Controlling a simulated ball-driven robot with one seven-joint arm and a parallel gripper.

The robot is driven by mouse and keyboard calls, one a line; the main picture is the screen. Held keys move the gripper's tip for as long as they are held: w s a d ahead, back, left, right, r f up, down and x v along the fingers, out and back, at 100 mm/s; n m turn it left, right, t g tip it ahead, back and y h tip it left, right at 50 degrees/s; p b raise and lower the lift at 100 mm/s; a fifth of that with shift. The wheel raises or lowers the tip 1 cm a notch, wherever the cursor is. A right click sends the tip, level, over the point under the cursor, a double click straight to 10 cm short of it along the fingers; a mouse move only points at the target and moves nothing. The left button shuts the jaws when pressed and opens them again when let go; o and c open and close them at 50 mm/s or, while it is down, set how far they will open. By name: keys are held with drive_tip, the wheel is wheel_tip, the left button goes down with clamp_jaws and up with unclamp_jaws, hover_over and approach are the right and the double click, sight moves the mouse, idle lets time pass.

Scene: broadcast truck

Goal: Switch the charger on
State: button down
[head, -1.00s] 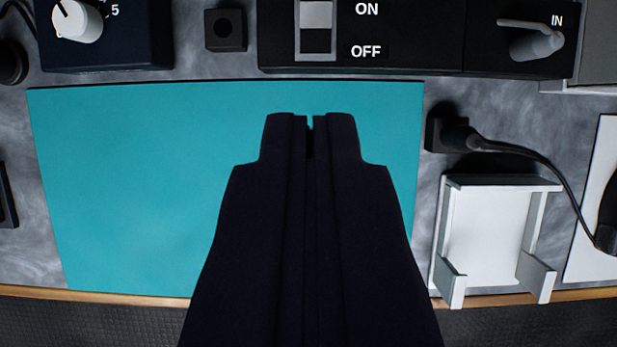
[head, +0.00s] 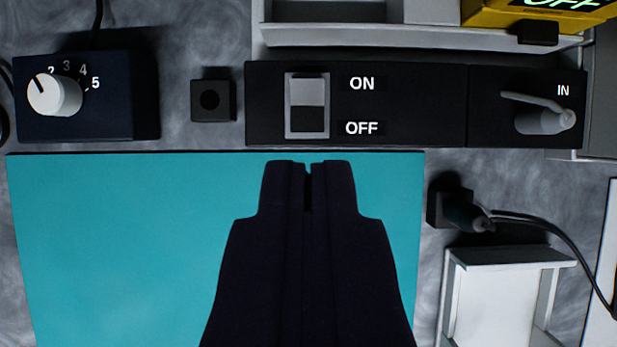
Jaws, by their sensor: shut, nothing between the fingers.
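A black panel (head: 420,105) lies across the upper middle of the head view. It carries a grey rocker switch (head: 307,105) with ON printed beside its upper half and OFF beside its lower half. The upper half looks lighter than the lower; I cannot tell for sure which way it is tipped. A yellow device (head: 490,14) at the top right edge shows OFF in green, partly cut off by the frame. My gripper (head: 308,168) is shut and empty, over the teal mat, its tips just below the rocker in the picture and apart from it.
A lever (head: 540,112) marked IN is on the panel's right end. A dial box (head: 75,97) and a small black block (head: 212,100) stand left. A black plug with a cable (head: 465,212) and a white holder (head: 500,290) are at right. The teal mat (head: 120,240) is clear.

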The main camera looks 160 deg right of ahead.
sight(308, 83)
drive_tip(key=b+x, duration=0.3)
drive_tip(key=x, duration=0.7)
drive_tip(key=shift+b, duration=0.4)
drive_tip(key=shift+w+a+f, duration=0.1)
drive_tip(key=shift+w+f, duration=0.1)
drive_tip(key=shift+f, duration=0.2)
drive_tip(key=shift+w+p, duration=0.1)
drive_tip(key=shift+p, duration=0.4)
drive_tip(key=shift+f, duration=0.15)
drive_tip(key=shift+s+b, duration=0.3)
drive_tip(key=shift+s, duration=0.55)
